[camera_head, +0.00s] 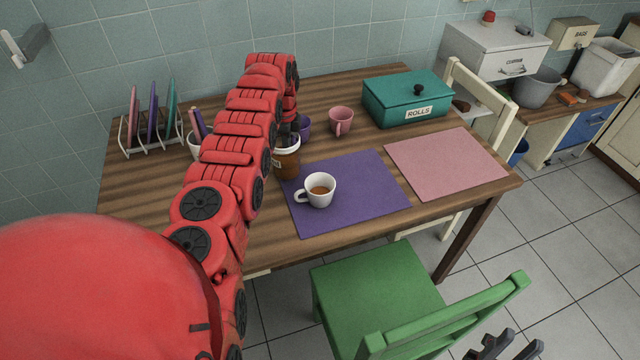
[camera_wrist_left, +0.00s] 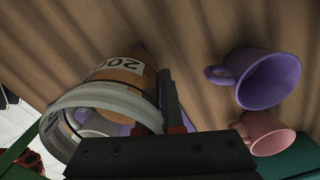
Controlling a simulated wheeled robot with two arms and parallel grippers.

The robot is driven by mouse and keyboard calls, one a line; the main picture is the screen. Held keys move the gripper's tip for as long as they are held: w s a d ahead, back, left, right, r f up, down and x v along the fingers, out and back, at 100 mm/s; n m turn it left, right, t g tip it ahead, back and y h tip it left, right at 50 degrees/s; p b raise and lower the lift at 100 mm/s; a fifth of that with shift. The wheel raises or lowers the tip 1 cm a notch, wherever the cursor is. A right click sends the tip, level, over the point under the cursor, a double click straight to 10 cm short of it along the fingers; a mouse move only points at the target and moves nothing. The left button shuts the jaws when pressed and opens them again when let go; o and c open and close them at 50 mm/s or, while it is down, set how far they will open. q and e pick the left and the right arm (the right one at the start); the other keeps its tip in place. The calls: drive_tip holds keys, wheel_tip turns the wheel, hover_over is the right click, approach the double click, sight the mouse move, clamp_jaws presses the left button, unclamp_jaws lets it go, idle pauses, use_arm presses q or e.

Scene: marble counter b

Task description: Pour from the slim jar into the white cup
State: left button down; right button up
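The slim jar (camera_head: 288,163) is brown with a pale rim and a label, at the left edge of the purple mat. In the left wrist view the jar (camera_wrist_left: 128,78) shows its open mouth towards the camera. My left gripper (camera_wrist_left: 172,105) is shut on it; the arm hides part of the hold in the head view. The white cup (camera_head: 328,199) stands upright on the mat, right of and nearer than the jar, with brown contents inside. My right gripper (camera_head: 510,346) is open and empty at the bottom right, beyond the green chair.
The purple mat (camera_head: 370,205) and pink mat (camera_head: 450,165) lie on the wooden table. A pink mug (camera_head: 341,121) and a purple mug (camera_wrist_left: 268,82) stand behind the jar. A teal ROLLS box (camera_head: 385,102) is at the back. A plate rack (camera_head: 150,148) stands left; a green chair (camera_head: 375,280) is in front.

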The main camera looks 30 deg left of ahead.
sight(294, 147)
use_arm(q)
drive_tip(key=shift+s+d+r+y+p, duration=0.1)
drive_tip(key=shift+r+y+p, duration=0.45)
drive_tip(key=shift+p, duration=2.85)
drive_tip(key=shift+d+y+p, duration=0.1)
drive_tip(key=shift+y+p, duration=0.15)
drive_tip(key=shift+p, duration=0.25)
drive_tip(key=shift+d+r+t+y+p, duration=0.15)
drive_tip(key=shift+t+y+p, duration=0.2)
drive_tip(key=shift+p, duration=0.25)
drive_tip(key=shift+d+r+y+p, duration=0.15)
drive_tip(key=shift+y+p, duration=0.2)
drive_tip(key=shift+s+d+y, duration=0.1)
drive_tip(key=shift+y, duration=0.2)
drive_tip(key=shift+s+d+r+t+y+b, duration=0.1)
drive_tip(key=shift+d+t+y+b, duration=0.35)
drive_tip(key=shift+y, duration=0.55)
drive_tip(key=shift+d+y+b, duration=0.35)
drive_tip(key=shift+y+b, duration=0.15)
drive_tip(key=shift+b, duration=0.15)
drive_tip(key=shift+s+d+r+y+b, duration=0.1)
drive_tip(key=shift+s+r+y+b, duration=0.05)
drive_tip(key=shift+r+y+b, duration=0.25)
drive_tip(key=shift+r, duration=0.2)
drive_tip(key=shift+r, duration=0.15)
drive_tip(key=shift+r+t+y+b, duration=0.3)
drive_tip(key=shift+r+y+b, duration=0.2)
drive_tip(key=shift+y+b, duration=0.3)
